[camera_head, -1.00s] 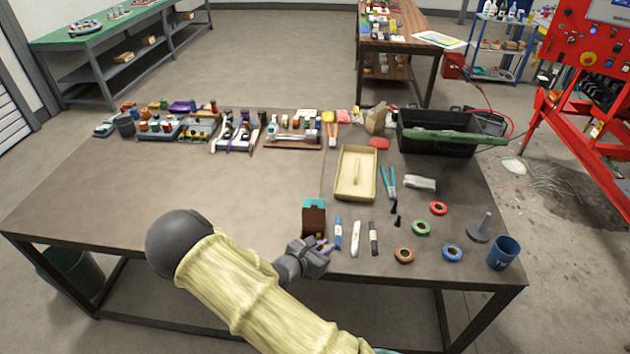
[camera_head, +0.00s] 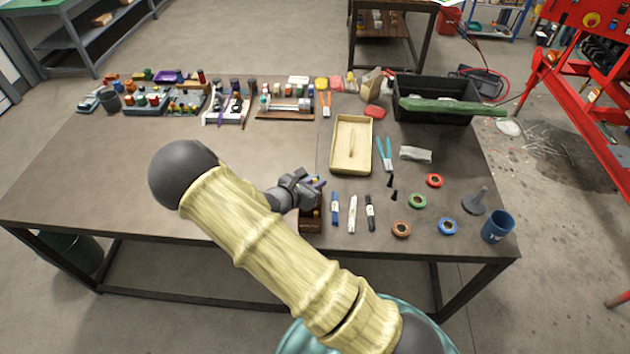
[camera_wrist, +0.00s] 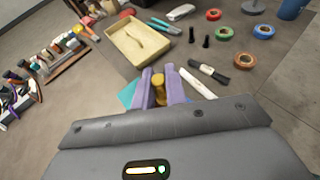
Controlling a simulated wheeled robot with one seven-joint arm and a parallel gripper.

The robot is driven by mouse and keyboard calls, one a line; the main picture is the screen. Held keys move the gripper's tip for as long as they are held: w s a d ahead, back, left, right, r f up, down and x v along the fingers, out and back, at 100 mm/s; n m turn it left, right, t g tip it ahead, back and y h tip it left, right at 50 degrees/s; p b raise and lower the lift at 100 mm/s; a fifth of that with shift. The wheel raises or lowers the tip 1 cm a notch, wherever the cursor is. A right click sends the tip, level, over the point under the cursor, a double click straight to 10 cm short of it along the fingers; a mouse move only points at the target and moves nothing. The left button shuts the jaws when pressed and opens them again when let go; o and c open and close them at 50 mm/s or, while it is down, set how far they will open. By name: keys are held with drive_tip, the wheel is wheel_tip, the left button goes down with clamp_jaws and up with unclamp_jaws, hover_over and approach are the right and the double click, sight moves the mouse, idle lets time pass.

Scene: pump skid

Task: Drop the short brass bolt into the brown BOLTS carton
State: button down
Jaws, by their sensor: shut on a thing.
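My gripper (camera_head: 317,184) has purple fingers and is over the brown carton (camera_head: 311,226) in the head view, hiding much of its top. In the wrist view the fingers (camera_wrist: 159,88) are shut on a small gold-coloured piece, the short brass bolt (camera_wrist: 158,86). The bolt is too small to make out in the head view. A teal patch (camera_wrist: 127,94), probably part of the carton's top, shows left of the fingers in the wrist view. The carton's lettering cannot be read, and most of the carton is hidden in the wrist view.
Blue, white and black markers (camera_head: 353,212) lie just right of the carton. A shallow tan tray (camera_head: 338,160) lies behind, with teal-handled pliers (camera_head: 387,160) beside it. Tape rolls (camera_head: 417,201) and a blue cup (camera_head: 497,227) are farther right. The table's left middle is clear.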

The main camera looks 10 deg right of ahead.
drive_tip(key=shift+w+a+f+b, duration=0.1)
drive_tip(key=shift+f+b, duration=0.8)
drive_tip(key=shift+f, duration=0.5)
drive_tip(key=shift+w+f+b, duration=0.1)
drive_tip(key=shift+f+b, duration=0.75)
drive_tip(key=shift+f, duration=0.55)
drive_tip(key=c, duration=1.3)
unclamp_jaws()
drive_tip(key=shift+s, duration=0.1)
drive_tip(key=shift+c, duration=0.2)
drive_tip(key=b+v, duration=0.3)
drive_tip(key=v, duration=1.4)
drive_tip(key=shift+a, duration=0.2)
drive_tip(key=shift+s, duration=0.15)
